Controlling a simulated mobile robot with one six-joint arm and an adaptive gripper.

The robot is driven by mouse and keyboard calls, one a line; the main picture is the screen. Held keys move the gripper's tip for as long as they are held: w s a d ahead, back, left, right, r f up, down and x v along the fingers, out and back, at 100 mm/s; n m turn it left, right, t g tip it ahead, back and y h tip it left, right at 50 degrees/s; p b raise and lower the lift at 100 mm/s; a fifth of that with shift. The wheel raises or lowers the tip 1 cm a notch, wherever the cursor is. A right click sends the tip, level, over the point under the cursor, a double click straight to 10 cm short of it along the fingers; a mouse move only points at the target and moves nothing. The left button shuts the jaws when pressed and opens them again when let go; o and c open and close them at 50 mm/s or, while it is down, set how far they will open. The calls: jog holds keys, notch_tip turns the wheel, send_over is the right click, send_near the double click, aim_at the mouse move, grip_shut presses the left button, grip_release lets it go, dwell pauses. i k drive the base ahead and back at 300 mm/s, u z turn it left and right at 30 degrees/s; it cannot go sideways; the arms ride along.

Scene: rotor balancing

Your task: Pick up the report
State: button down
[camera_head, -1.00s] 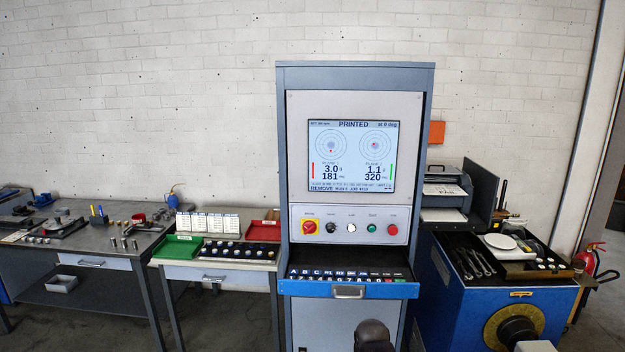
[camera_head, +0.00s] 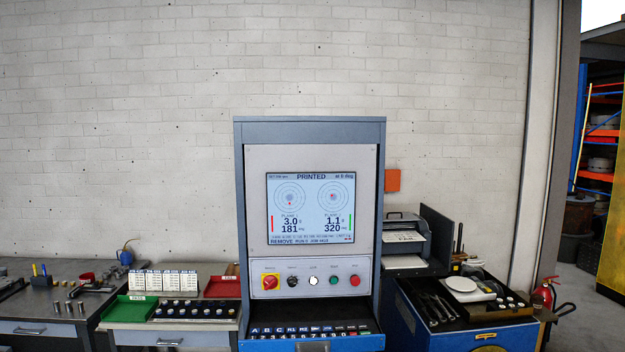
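A printer (camera_head: 405,236) stands to the right of the console, behind the blue cabinet. White paper, likely the report (camera_head: 408,263), lies in its lower tray; a second white sheet shows higher up in the printer. The text on the paper is too small to read. The console screen (camera_head: 310,208) reads "PRINTED" at the top and "REMOVE" at the bottom. My gripper is not in view.
The grey console (camera_head: 250,160) stands in the middle, with buttons and a keyboard below its screen. Benches are at left.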

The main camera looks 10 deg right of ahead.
aim_at(392, 236)
jog(key=z, duration=0.55)
jog(key=i, duration=1)
jog(key=z, duration=0.45)
jog(key=i, duration=1.2)
jog(key=u, duration=0.25)
